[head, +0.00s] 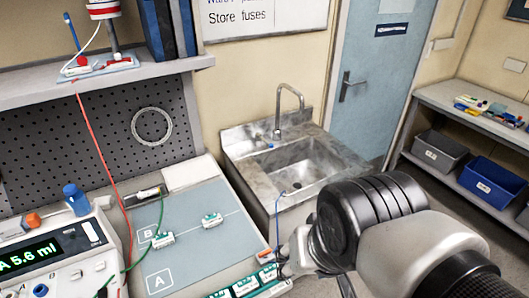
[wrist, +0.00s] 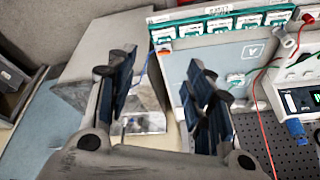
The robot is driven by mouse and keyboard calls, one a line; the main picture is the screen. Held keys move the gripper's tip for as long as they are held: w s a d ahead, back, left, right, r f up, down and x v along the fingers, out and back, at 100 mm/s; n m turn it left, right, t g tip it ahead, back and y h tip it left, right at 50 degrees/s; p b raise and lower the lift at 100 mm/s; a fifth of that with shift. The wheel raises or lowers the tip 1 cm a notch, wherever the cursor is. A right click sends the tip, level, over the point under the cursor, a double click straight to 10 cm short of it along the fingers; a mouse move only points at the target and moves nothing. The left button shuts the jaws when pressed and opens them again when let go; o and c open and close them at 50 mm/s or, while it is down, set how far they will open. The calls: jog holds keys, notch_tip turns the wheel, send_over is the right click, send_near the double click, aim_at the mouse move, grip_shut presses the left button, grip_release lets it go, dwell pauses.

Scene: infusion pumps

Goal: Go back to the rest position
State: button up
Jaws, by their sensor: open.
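My gripper (head: 288,256) is at the bench's right front corner in the head view, partly hidden behind my own wrist. In the wrist view my gripper (wrist: 160,68) has its two dark-padded fingers spread wide, with nothing held between them. Two small green-and-white modules, one nearer the left (head: 163,239) and one farther right (head: 212,220), lie apart on the grey mat (head: 185,262) marked A and B. Several similar modules (head: 247,284) sit in a row at the bench's front edge, close to my gripper; the row also shows in the wrist view (wrist: 222,24).
A pump (head: 55,250) with a green display reading A 5.6 ml stands at left, with red and green lines running by it. A metal sink (head: 290,165) with a tall tap lies beyond my arm. A shelf (head: 130,78) overhangs the pegboard. Bins (head: 440,150) stand at right.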

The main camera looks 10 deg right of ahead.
jog(key=shift+s+d+r+n, duration=0.15)
jog(key=shift+s+d+n, duration=0.05)
jog(key=shift+s+n, duration=0.3)
jog(key=shift+s+d+r+n, duration=0.1)
jog(key=shift+s+d+n, duration=0.1)
jog(key=shift+s+n, duration=0.25)
jog(key=shift+c, duration=0.6)
